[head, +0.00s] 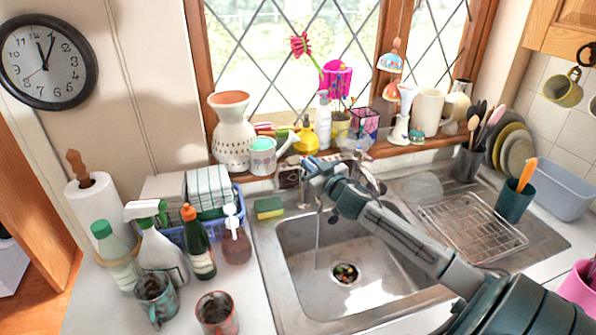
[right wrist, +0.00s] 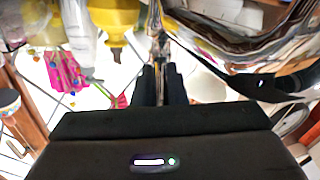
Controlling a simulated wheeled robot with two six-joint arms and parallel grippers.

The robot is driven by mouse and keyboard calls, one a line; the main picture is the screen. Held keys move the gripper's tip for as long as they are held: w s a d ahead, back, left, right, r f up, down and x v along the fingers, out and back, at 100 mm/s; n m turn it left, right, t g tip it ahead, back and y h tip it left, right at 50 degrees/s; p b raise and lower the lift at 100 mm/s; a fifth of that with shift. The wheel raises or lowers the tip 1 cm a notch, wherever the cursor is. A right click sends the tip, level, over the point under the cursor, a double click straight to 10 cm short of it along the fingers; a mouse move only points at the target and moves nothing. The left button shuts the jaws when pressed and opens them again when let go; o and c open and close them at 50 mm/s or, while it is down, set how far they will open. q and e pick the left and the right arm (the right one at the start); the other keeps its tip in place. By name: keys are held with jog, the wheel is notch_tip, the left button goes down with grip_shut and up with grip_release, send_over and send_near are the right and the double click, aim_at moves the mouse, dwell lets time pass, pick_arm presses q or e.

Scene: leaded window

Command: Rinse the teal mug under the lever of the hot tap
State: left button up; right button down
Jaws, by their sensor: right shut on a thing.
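A teal mug (head: 155,298) stands upright on the counter at the lower left, in front of the spray bottle. My right gripper (head: 316,172) is at the tap behind the sink, shut on what looks like the tap's lever. In the right wrist view a thin metallic piece (right wrist: 159,50) runs between the fingers (right wrist: 161,86). The gripper hides much of the tap (head: 305,190) in the head view. A thin stream of water (head: 318,235) falls from it into the sink basin (head: 300,265). My left gripper is not in view.
A reddish mug (head: 217,314) stands right of the teal one. Bottles, a sponge (head: 269,208) and a blue basket (head: 172,236) crowd the left counter. A wire rack (head: 470,232) and a dark teal utensil pot (head: 512,205) are right of the sink. The basin holds only scraps at its drain (head: 345,273).

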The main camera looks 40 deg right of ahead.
jog(key=shift+d+n+y, duration=0.25)
jog(key=shift+n+y, duration=0.15)
jog(key=shift+y, duration=0.4)
jog(key=c, duration=1.5)
grip_release()
jog(key=shift+s, duration=0.1)
jog(key=shift+o, duration=0.2)
